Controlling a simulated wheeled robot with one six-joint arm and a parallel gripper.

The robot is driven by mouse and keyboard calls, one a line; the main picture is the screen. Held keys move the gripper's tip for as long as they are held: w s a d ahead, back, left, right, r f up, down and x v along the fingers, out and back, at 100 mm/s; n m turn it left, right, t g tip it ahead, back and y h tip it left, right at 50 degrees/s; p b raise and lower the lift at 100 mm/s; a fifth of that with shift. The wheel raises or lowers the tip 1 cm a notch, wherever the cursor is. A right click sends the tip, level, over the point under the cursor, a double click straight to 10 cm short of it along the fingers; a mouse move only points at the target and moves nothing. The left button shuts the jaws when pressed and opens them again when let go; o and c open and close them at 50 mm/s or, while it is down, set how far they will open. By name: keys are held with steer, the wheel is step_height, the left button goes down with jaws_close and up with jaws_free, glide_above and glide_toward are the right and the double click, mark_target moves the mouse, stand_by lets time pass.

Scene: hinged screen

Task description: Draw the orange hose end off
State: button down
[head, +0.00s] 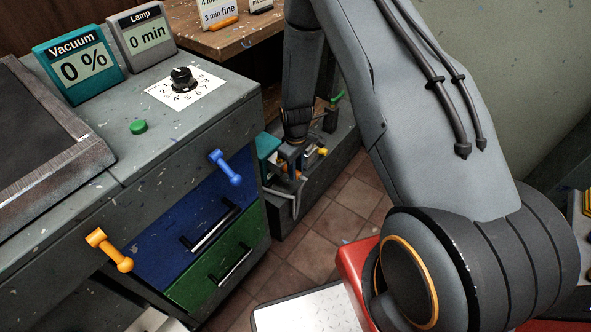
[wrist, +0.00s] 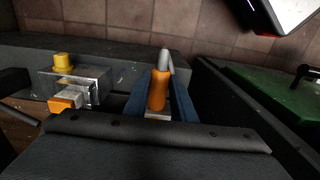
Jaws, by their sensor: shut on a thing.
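The orange hose end (wrist: 158,92) sits between the two blue fingers of my gripper (wrist: 160,84) in the wrist view, and the fingers are shut on it. A grey hose (wrist: 166,58) leaves its far end. A pale metal part shows just below the orange piece; I cannot tell whether the two are joined. In the head view my gripper (head: 291,160) is low beside the cabinet, small and partly hidden by my own arm. The grey hose (head: 296,203) hangs below it there.
A metal block with a yellow knob (wrist: 64,62) and an orange tab (wrist: 63,104) stands left of the hose end. A teal box (head: 268,145) is close to my gripper. The cabinet's green drawer (head: 200,285) and blue lever (head: 226,167) are to the left. Tiled floor lies clear.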

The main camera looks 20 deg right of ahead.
steer(key=shift+s+d, duration=0.25)
steer(key=shift+s, duration=0.05)
steer(key=shift+s+d+p, duration=0.7)
steer(key=shift+s+d, duration=0.1)
steer(key=shift+s, duration=0.35)
steer(key=shift+s+d+p, duration=0.65)
steer(key=shift+s+d, duration=0.15)
steer(key=shift+s, duration=0.3)
steer(key=shift+r, duration=0.1)
